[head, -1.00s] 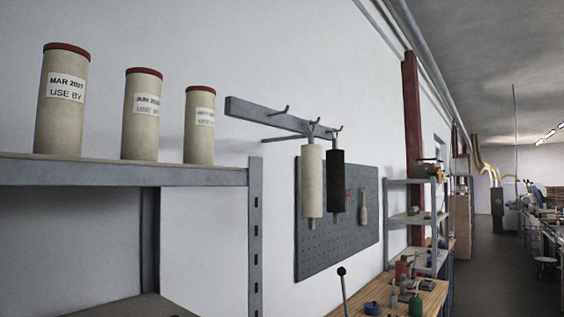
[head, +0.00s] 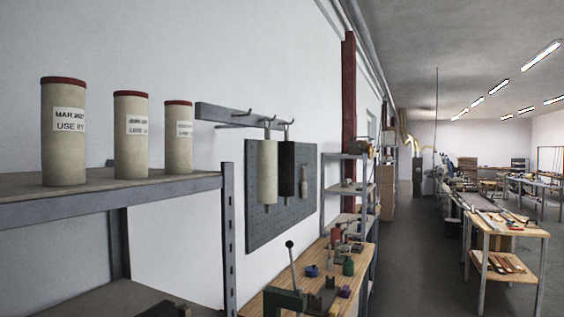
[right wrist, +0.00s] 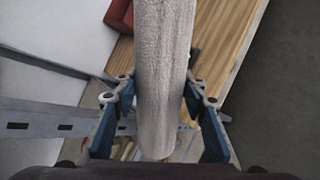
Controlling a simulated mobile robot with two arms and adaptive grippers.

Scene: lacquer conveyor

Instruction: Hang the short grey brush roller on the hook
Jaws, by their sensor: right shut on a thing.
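In the right wrist view my right gripper (right wrist: 158,118) is shut on a pale grey roller (right wrist: 165,60), with blue fingers on both sides of it. The roller runs up out of the top of that view, so its far end is hidden. In the head view a grey hook rail (head: 225,117) sticks out along the wall. Its nearest visible hook (head: 247,113) is empty. A cream roller (head: 267,178) and a black roller (head: 286,170) hang from the hooks farther along. Neither gripper can be made out in the head view.
Three cream canisters with red lids, one of them here (head: 63,150), stand on a grey shelf (head: 120,197) at left. A dark pegboard (head: 255,228) is behind the rollers. A cluttered wooden workbench (head: 330,255) is below. The aisle floor (head: 412,260) at right is clear.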

